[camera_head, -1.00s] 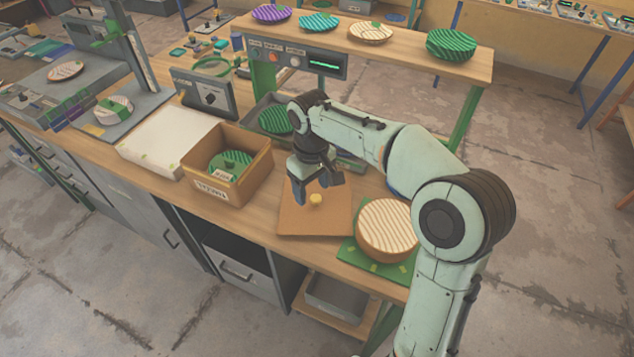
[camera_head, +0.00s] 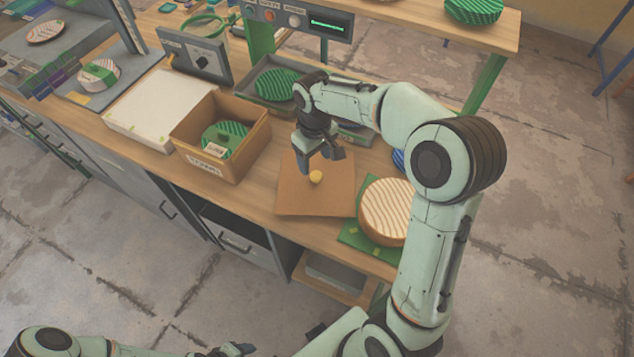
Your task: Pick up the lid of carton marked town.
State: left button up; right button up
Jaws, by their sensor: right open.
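The lid (camera_head: 300,203) is a flat brown square with a small yellow knob (camera_head: 316,177). It lies on the wooden bench, right of the open brown carton (camera_head: 194,167). The carton has a label on its front that is too small to read, and a green striped plate (camera_head: 224,139) inside. My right gripper (camera_head: 321,163) points down just above and behind the knob. It is open and empty, its two dark fingers apart. My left gripper (camera_head: 236,349) shows only partly at the bottom edge, and its fingers are unclear.
A cream striped round stack (camera_head: 388,210) on a green mat (camera_head: 358,238) stands close right of the lid. A white block (camera_head: 150,108) is left of the carton. A grey tray (camera_head: 247,92) with a green plate lies behind. A shelf (camera_head: 430,27) spans the back.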

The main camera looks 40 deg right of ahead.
aim_at(317, 175)
jog(key=shift+s+d+f, duration=0.1)
jog(key=shift+f, duration=1.3)
jog(key=shift+s+f, duration=0.1)
jog(key=shift+f, duration=1.25)
jog(key=c, duration=1.2)
grip_shut()
jog(key=shift+r, duration=0.15)
